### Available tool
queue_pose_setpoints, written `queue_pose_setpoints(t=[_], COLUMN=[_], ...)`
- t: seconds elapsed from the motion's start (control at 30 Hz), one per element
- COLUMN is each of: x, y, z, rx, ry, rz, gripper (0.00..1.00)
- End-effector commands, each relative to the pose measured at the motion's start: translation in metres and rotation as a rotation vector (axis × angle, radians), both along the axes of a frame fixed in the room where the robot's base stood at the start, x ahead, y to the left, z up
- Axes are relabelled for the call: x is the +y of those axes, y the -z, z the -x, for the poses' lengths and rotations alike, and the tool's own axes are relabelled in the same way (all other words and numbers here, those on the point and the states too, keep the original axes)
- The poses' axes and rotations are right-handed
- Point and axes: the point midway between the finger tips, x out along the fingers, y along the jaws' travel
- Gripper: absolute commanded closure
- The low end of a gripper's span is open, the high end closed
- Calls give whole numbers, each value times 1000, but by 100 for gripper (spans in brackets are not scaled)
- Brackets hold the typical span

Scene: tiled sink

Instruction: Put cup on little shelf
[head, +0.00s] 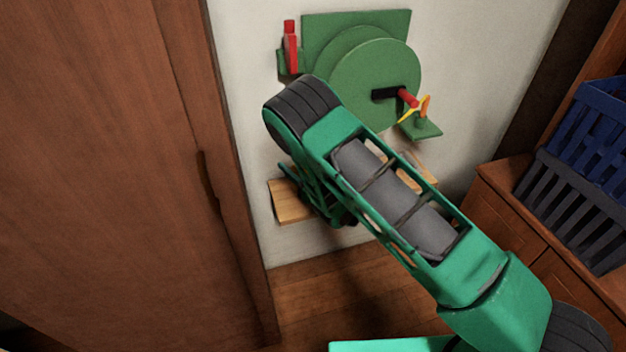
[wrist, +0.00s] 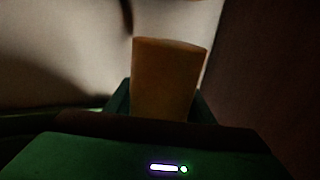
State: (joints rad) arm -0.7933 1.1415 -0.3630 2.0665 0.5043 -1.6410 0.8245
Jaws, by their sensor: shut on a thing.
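An orange-brown tapered cup (wrist: 168,75) stands out between the two fingers of my gripper (wrist: 162,106) in the dark wrist view. My gripper is shut on it. In the head view my gripper (head: 336,207) is mostly hidden under my green arm, and I cannot make out the cup there. A small light wooden shelf (head: 288,203) is on the white wall, low down. My arm and gripper cover its middle, and its right end shows beyond the arm. I cannot tell whether the cup touches the shelf.
A green wall-mounted wheel device (head: 372,75) is above the shelf, with a red item (head: 291,45) and a small green ledge (head: 420,129) beside it. A brown wooden door (head: 110,150) is close on the left. A cabinet with blue (head: 598,120) and dark crates (head: 570,210) stands right.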

Motion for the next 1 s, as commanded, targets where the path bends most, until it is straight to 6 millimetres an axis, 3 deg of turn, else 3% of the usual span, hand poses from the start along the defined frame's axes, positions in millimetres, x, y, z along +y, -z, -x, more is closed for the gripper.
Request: queue_pose_setpoints(t=[0.1, 0.33, 0.53, 0.93, 0.97, 1.0], x=[-1, -1, -1, -1, -1, -1], y=[18, 33, 59, 65, 65, 65], z=[0, 0, 0, 0, 0, 0], rx=[2, 1, 1, 0, 0, 0], ry=[2, 1, 2, 2, 2, 2], rz=[-1, 1, 0, 0, 0, 0], gripper=[84, 84, 84, 84, 44, 35])
